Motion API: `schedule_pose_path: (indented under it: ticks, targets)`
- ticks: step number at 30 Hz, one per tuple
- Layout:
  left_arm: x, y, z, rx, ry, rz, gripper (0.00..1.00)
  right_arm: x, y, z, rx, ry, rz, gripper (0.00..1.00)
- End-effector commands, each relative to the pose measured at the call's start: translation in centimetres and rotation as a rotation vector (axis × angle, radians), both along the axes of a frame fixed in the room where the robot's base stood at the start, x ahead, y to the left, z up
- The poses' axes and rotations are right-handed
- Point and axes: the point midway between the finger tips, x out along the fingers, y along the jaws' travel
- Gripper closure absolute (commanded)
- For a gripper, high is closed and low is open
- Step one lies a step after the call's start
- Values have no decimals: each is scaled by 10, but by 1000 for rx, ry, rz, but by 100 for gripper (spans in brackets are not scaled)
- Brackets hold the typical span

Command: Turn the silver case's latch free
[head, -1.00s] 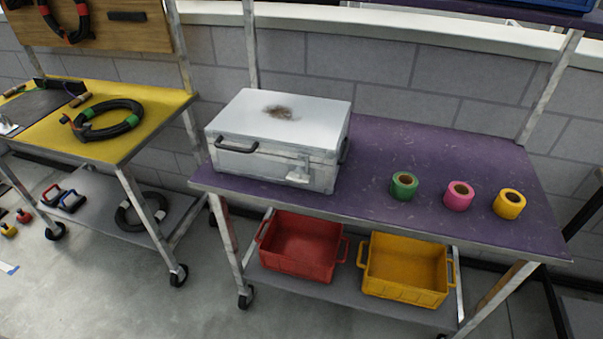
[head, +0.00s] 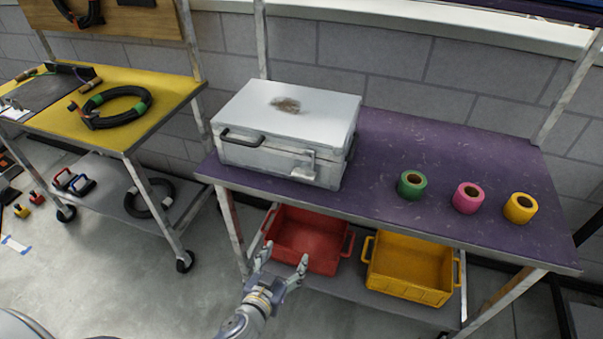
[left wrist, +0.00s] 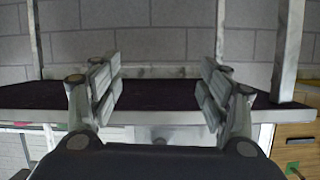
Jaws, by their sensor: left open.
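The silver case (head: 325,112) stands closed on the purple table, toward its left end. Its lid has a brown stain. A dark handle sits on the front left. The latch (head: 304,166) is a small metal plate on the right part of the case's front; its exact turn is too small to tell. My left gripper (head: 283,258) is open and empty, in front of the table, lower than the case and apart from it. Its open fingers also show in the left wrist view (left wrist: 162,88), with no case visible between them. My right gripper is out of view.
Green tape (head: 412,184), pink tape (head: 467,198) and yellow tape (head: 520,208) stand on the purple table (head: 390,145) right of the case. A red bin (head: 308,238) and a yellow bin (head: 412,268) sit on its lower shelf. A yellow cart (head: 165,88) stands left.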

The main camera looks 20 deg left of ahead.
Motion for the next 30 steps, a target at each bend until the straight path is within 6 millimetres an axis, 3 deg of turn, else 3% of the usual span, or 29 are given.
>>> schedule_pose_path:
  ticks: [1, 3, 6, 9, 12, 17, 30]
  targets:
    - [7, -2, 38, -17, -72, 3, 30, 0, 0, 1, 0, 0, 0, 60]
    - [12, -4, 82, -38, -157, 9, 30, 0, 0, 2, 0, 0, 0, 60]
    - [14, -4, 130, -62, -249, 15, 30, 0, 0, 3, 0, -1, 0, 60]
    - [13, -4, 160, -80, -306, 18, 30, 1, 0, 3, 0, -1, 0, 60]
    - [13, -5, 173, -87, -331, 19, 30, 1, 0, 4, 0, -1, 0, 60]
    - [24, -5, 177, -88, -337, 17, 30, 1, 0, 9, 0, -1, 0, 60]
    - [92, -7, 177, -87, -335, 18, 30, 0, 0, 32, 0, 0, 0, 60]
